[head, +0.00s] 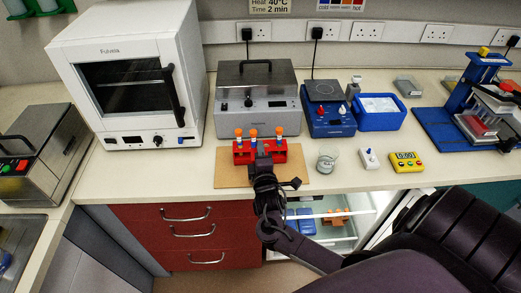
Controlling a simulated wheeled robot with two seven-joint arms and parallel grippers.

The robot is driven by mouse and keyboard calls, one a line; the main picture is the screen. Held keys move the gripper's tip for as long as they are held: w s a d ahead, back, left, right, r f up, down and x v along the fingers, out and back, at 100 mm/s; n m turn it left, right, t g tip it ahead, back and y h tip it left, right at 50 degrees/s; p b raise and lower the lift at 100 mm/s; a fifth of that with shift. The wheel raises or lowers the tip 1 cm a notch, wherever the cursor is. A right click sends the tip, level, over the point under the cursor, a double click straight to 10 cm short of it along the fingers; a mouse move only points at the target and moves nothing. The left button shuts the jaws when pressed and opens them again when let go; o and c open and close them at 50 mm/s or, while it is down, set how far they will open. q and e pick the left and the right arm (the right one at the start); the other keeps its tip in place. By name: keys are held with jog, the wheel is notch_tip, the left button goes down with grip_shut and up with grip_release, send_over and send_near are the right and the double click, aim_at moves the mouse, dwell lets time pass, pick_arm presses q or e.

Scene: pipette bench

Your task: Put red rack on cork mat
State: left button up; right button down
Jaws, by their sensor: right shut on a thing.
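The red rack (243,155) holds several tubes, some with orange caps. It appears in the middle of the head view, over the cork mat (228,177) near the bench's front edge. I cannot tell whether the rack rests on the mat or is held just above it. My right gripper (262,158) reaches in from the lower right and is shut on the front of the rack. The gripper and wrist hide part of the rack and the mat. My left gripper is not in view.
A grey lidded box (257,118) stands just behind the rack. A glass beaker (326,160) is right of the mat, then a small white device (369,158) and a yellow timer (406,161). A white oven (130,80) stands at left. Bench left of the mat is clear.

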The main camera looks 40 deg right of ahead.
jog(key=shift+f, duration=0.1)
jog(key=c, duration=1.6)
grip_release()
jog(key=shift+o, duration=0.2)
jog(key=b+v, duration=0.2)
jog(key=v, duration=1)
jog(key=shift+a, duration=0.1)
